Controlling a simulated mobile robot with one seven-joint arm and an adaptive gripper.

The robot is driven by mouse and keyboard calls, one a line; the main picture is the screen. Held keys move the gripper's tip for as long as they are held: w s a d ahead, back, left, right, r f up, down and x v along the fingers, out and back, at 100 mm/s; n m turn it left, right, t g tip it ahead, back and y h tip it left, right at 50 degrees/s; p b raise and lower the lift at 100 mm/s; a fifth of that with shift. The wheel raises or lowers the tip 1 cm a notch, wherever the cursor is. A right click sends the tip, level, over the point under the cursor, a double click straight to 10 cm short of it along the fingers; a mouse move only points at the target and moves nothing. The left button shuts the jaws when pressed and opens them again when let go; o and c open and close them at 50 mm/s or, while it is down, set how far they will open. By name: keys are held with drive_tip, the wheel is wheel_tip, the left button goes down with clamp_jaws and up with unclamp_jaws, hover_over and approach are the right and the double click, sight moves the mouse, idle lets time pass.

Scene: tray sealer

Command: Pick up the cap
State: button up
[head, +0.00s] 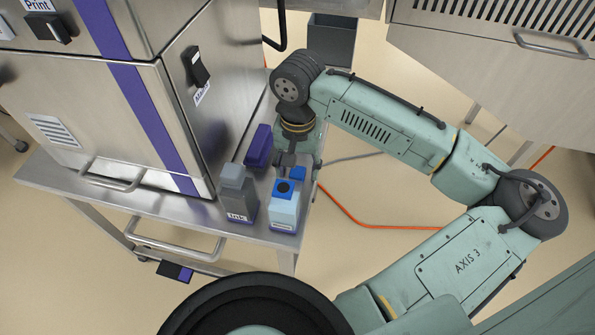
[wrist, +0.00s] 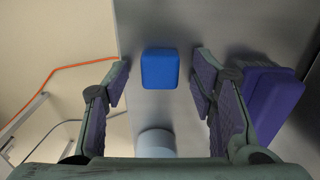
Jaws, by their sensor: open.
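The cap is a small blue block with rounded edges (wrist: 160,68) on the grey metal top. In the wrist view it stands upright in the picture, between the two fingers and a little beyond their tips, with clear space on both sides. In the head view a blue piece that looks like it (head: 298,173) shows behind the bottle, partly hidden. My gripper (wrist: 162,82) is open and empty, its fingers spread to either side of the cap. In the head view my gripper (head: 287,160) hangs low over the table, its tips partly hidden.
A pale blue bottle with a dark round opening (head: 284,210) and a grey ink bottle (head: 238,195) stand in front. A purple block (head: 258,147) lies left of my gripper. A pale round thing (wrist: 155,142) shows low in the wrist view. The steel machine (head: 90,110) stands left.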

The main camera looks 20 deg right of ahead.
drive_tip(key=shift+c, duration=0.4)
drive_tip(key=c, duration=0.8)
drive_tip(key=shift+o, duration=0.2)
drive_tip(key=shift+r, duration=0.1)
